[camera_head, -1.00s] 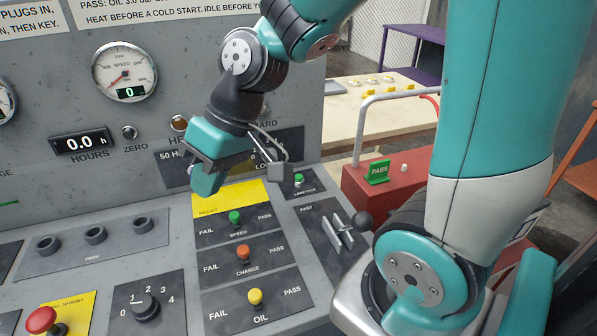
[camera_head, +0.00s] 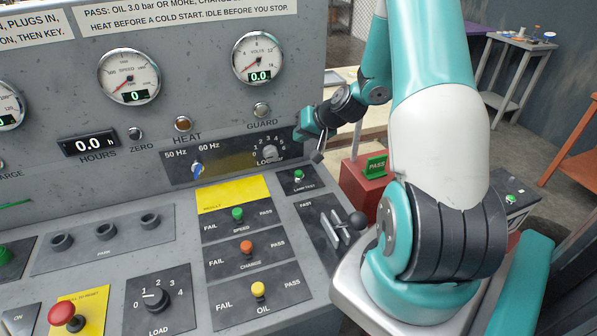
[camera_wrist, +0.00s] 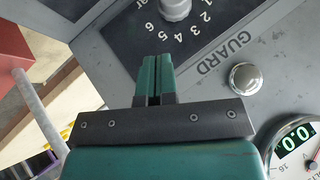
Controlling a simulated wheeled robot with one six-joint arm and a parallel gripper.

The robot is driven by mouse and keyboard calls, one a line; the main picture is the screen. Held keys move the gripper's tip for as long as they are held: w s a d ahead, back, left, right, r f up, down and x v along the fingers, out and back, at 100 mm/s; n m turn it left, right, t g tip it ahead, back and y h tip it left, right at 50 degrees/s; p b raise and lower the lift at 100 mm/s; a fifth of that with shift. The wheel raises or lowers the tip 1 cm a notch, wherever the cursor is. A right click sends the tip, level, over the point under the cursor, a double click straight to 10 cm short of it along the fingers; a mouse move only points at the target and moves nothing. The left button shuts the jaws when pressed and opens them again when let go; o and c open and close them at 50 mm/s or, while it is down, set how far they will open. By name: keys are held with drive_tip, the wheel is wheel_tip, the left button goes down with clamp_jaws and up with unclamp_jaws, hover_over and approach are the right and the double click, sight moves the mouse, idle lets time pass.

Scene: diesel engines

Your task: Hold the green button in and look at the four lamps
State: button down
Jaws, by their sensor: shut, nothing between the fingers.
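The green button (camera_head: 298,175) sits on a small dark plate marked LAMP TEST, at the right of the console. The amber HEAT lamp (camera_head: 183,124) and the pale GUARD lamp (camera_head: 261,110) look unlit. The GUARD lamp also shows in the wrist view (camera_wrist: 245,78). A lamp at the left edge, by CHARGE, is cut off; I cannot make out a fourth.
A lever with a black ball knob (camera_head: 357,220) stands in front of the button. Green, orange and yellow toggles (camera_head: 237,213) lie to its left. A red box (camera_head: 366,188) with a green PASS tag (camera_head: 376,166) is to the right. A red mushroom button (camera_head: 62,313) is front left.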

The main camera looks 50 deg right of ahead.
sight(300, 171)
drive_tip(key=shift+f, duration=0.1)
wheel_tip(300, 171, down, 9)
drive_tip(key=b, duration=0.6)
drive_tip(key=shift+r, duration=0.2)
idle(1.7)
drive_tip(key=shift+f+b, duration=0.4)
drive_tip(key=shift+b, duration=0.2)
drive_tip(key=shift+f+b, duration=0.55)
drive_tip(key=shift+f, duration=0.05)
idle(3.8)
